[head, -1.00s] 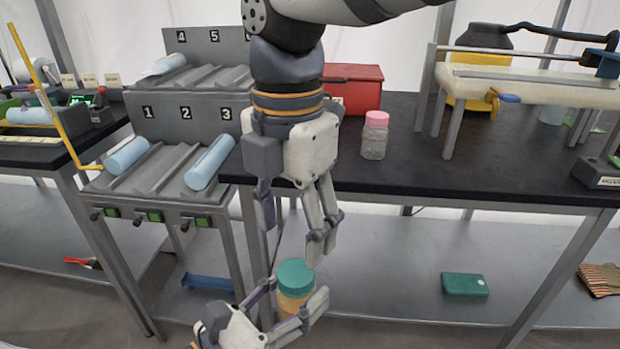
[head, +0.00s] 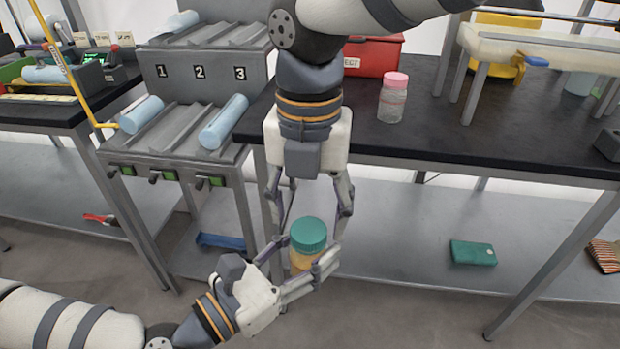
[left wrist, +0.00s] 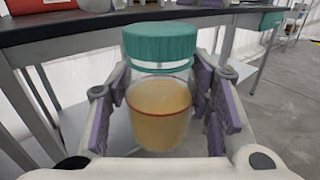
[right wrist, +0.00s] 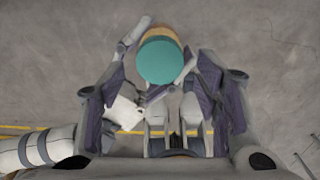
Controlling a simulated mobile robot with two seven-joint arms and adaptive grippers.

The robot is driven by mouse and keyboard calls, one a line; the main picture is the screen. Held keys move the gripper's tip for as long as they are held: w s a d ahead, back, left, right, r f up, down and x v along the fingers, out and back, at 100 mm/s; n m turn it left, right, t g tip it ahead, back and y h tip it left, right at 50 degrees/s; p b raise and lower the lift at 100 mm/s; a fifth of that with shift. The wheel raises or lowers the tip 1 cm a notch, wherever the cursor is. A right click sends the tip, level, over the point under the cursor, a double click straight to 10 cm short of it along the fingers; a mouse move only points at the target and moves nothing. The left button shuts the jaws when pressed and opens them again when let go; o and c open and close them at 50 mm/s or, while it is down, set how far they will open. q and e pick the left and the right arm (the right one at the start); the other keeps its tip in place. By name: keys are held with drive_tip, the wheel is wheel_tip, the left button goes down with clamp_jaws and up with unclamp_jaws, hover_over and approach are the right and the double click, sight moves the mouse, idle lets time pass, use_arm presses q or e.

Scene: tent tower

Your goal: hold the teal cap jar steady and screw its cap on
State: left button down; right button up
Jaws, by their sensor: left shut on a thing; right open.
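The teal cap jar (head: 304,262) is clear with orange-tan contents. Its teal cap (head: 308,234) sits on top; in the left wrist view the cap (left wrist: 159,43) shows a clear band of neck beneath it. My left gripper (head: 303,272) is shut on the jar's body and holds it upright in the air in front of the bench. My right gripper (head: 311,212) points down from above, fingers spread to either side of the cap. In the right wrist view the cap (right wrist: 160,62) lies beyond the open fingers, and I see no contact with it.
A black bench (head: 430,140) stands behind, with a pink-capped jar (head: 393,98) and a red box (head: 373,55) on it. A numbered rack (head: 180,150) holds blue cylinders at left. A lower shelf (head: 400,240) carries a green case (head: 473,253).

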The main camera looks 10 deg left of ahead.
sight(309, 253)
drive_tip(key=shift+f, duration=1.25)
drive_tip(key=c, duration=1.2)
drive_tip(key=m, duration=1.3)
drive_tip(key=shift+m, duration=0.4)
drive_tip(key=m, duration=0.9)
